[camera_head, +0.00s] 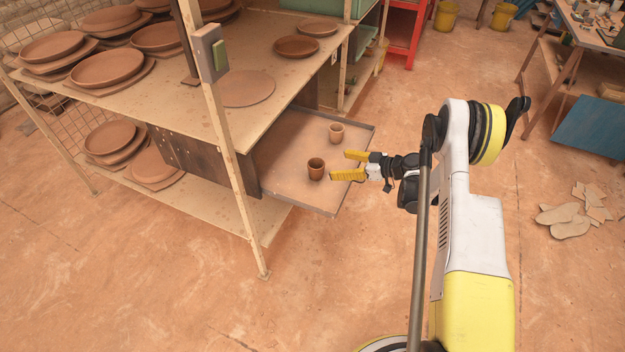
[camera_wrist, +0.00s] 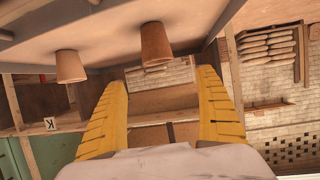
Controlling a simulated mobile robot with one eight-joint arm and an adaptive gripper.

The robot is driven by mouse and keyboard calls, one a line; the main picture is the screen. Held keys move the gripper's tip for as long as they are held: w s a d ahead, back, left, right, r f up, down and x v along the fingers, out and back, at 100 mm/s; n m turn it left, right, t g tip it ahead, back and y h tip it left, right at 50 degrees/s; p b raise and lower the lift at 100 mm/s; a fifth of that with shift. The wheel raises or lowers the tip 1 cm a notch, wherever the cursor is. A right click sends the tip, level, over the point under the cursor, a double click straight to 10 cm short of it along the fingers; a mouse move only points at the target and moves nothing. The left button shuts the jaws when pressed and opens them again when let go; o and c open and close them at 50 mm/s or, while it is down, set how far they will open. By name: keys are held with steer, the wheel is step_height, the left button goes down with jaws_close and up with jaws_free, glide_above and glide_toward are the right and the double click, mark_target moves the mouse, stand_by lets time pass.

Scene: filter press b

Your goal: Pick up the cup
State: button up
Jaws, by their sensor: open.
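Two small clay cups stand upright on a pulled-out tray (camera_head: 280,150). The nearer, darker brown cup (camera_head: 316,169) lies just left of my gripper (camera_head: 340,164). The farther, lighter cup (camera_head: 336,133) stands behind it. My gripper's yellow fingers are apart, empty and pointing left toward the nearer cup, not around it. The wrist view looks upside down, with the tray (camera_wrist: 105,38) at the top. One cup (camera_wrist: 155,45) hangs in line with the gap of my open gripper (camera_wrist: 163,78). The other cup (camera_wrist: 70,67) is left of the fingers.
A rack shelf (camera_head: 190,110) above the tray holds several clay plates (camera_head: 107,68). A rack post (camera_head: 232,160) with a grey-green box (camera_head: 212,54) rises left of the tray.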

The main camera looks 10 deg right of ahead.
mark_target(310, 163)
steer(key=b+x, duration=0.1)
steer(key=x, duration=0.2)
steer(key=b+x, duration=0.2)
steer(key=x, duration=0.2)
steer(key=f+b+x, duration=0.1)
steer(key=b+x, duration=0.1)
steer(key=x, duration=0.2)
steer(key=shift+d, duration=0.25)
steer(key=shift+r, duration=0.2)
steer(key=c, duration=1.3)
